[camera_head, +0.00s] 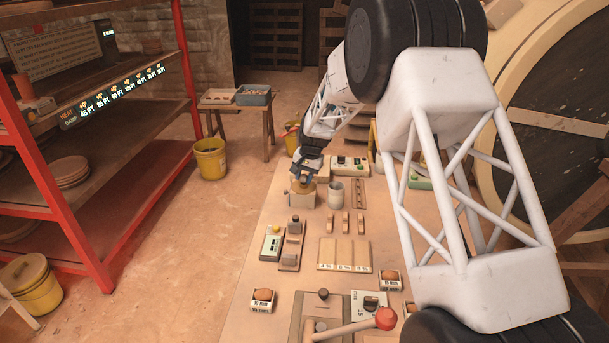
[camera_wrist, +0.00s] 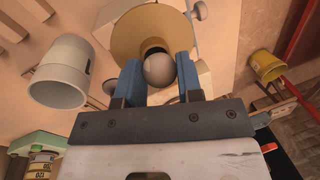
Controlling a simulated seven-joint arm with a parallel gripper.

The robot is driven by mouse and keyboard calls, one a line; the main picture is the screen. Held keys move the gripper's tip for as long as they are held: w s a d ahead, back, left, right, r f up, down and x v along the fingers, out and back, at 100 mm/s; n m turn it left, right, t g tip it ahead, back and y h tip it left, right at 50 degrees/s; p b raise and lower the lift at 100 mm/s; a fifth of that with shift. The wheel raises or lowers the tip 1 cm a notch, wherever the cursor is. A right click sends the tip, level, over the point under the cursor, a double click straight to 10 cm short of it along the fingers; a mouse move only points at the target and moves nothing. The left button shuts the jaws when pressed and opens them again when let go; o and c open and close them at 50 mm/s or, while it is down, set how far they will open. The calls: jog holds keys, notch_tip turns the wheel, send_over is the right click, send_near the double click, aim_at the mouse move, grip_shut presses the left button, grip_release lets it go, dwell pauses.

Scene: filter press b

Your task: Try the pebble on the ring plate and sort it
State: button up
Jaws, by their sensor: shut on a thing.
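The pebble (camera_wrist: 159,70) is a smooth grey ball in the wrist view. It sits between the two blue fingers of my gripper (camera_wrist: 158,80), which is shut on it. Behind it is the ring plate (camera_wrist: 126,38), a round tan disc with a dark hole; the pebble overlaps the hole's edge in this view. I cannot tell whether the pebble touches the plate. In the head view my gripper (camera_head: 303,176) is right above the ring plate (camera_head: 301,187) on its pale block, at the far left of the bench. The pebble is hidden there.
A grey cup (camera_head: 336,189) stands just right of the plate, also in the wrist view (camera_wrist: 62,72). A labelled wooden tray (camera_head: 345,252) lies mid-bench. Small boxes (camera_head: 262,307) and a red-knobbed lever (camera_head: 385,318) are near the front.

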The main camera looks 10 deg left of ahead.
jog(key=o, duration=1)
notch_tip(320, 180, up, 8)
jog(key=d, duration=0.1)
jog(key=shift+s+d+f, duration=0.15)
jog(key=shift+d+f, duration=0.05)
jog(key=shift+d, duration=0.05)
dwell(0.9)
jog(key=shift+r, duration=0.1)
